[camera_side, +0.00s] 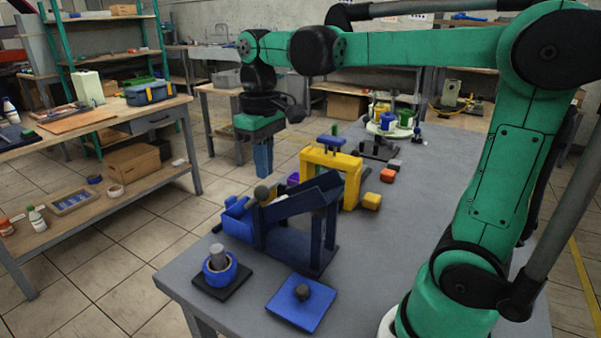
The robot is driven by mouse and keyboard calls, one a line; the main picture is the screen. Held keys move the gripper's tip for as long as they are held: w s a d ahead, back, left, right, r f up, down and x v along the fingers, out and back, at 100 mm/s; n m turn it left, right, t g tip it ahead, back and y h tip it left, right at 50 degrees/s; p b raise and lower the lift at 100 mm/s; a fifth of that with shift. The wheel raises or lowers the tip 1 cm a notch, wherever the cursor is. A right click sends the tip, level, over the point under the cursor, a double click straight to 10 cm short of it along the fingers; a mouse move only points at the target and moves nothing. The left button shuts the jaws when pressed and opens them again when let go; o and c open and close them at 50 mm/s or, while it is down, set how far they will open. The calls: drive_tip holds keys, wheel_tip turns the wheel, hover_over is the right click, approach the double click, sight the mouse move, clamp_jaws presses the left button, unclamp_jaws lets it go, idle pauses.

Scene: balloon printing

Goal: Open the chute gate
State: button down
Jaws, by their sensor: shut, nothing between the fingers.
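The dark blue chute (293,246) stands on the near part of the grey table, with a sloped top on upright supports. A grey ball knob (262,193) shows at its upper left end; whether it belongs to the gate, and how the gate stands, I cannot tell. A brighter blue bin-like part (238,220) sits at the chute's left end. My gripper (263,176) points down with its blue fingers together and empty. In the picture it is just above the knob, seemingly apart from it; the depth between them is unclear.
A yellow arch-shaped frame (333,160) stands behind the chute. In front are a blue ring holder on a black base (234,285) and a blue plate with a dark knob (318,312). A round stand with coloured cups (388,128) is farther back.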

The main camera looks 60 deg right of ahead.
sight(266, 189)
drive_tip(key=shift+f, duration=0.1)
drive_tip(key=shift+f, duration=3)
wheel_tip(266, 189, up, 13)
drive_tip(key=s+a+f+t, duration=0.2)
drive_tip(key=f+t, duration=0.1)
drive_tip(key=f, duration=0.3)
drive_tip(key=s+a+f+t, duration=0.1)
drive_tip(key=a+f+t, duration=0.1)
drive_tip(key=f+t, duration=0.2)
wheel_tip(266, 189, down, 2)
drive_tip(key=shift+s+a+f, duration=0.15)
drive_tip(key=shift+s+a, duration=0.1)
drive_tip(key=shift+s, duration=0.15)
